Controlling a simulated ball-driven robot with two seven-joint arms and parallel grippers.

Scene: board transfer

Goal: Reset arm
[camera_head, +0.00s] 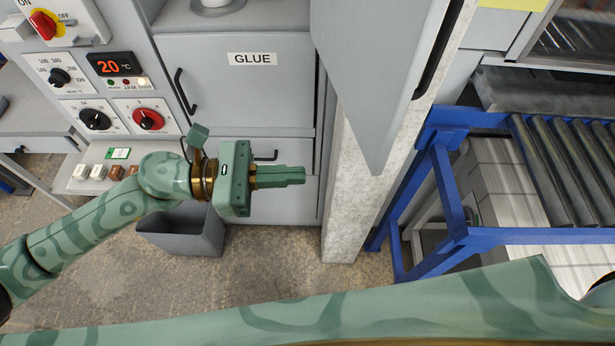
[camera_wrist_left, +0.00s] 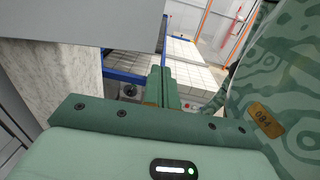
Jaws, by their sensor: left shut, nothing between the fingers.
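My left arm comes in from the left in the head view, patterned in two greens. My left gripper (camera_head: 303,175) is stretched out to the right, in front of the grey machine's lower panels. Its fingers are together with nothing between them. In the left wrist view the closed fingers (camera_wrist_left: 161,87) point away from the camera. My right gripper is in neither view. A large green part of my own body crosses the bottom of the head view.
A grey machine with a GLUE door (camera_head: 239,85) and a control panel (camera_head: 99,95) stands at left. A grey bin (camera_head: 180,232) sits below my left gripper. A grey panel (camera_head: 366,70) hangs at centre. A blue-framed roller conveyor (camera_head: 447,190) stands at right.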

